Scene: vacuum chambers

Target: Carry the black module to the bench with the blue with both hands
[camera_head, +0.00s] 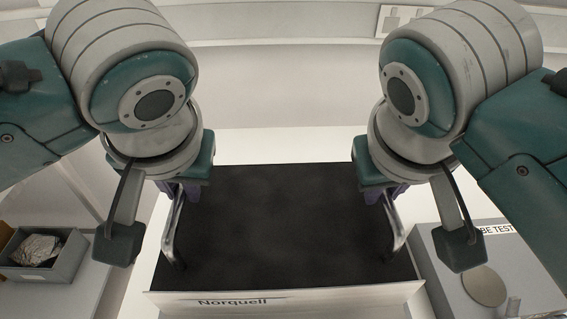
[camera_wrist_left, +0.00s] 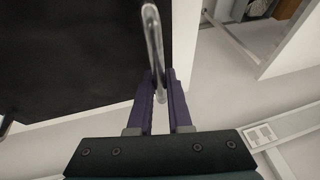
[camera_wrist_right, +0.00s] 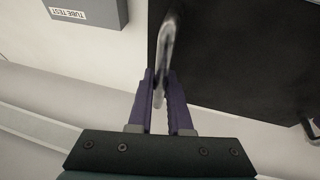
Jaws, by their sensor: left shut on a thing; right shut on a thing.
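The black module (camera_head: 270,225) is a box with a black top and a pale front face marked "Norquell". It fills the middle of the head view between my arms. A metal bar handle runs along each side of its top. My left gripper (camera_wrist_left: 160,92) is shut on the left handle (camera_head: 173,228), its purple fingers on either side of the bar. My right gripper (camera_wrist_right: 160,92) is shut on the right handle (camera_head: 392,225) in the same way. In the head view my wrists hide most of both grippers. I see no blue marking on a bench.
A grey bin (camera_head: 68,262) with crumpled material stands on a pale surface at the lower left. A grey unit labelled "TUBE TEST" (camera_head: 450,270), with a round disc (camera_head: 484,286) on top, stands close to the module's right side. A pale wall is behind.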

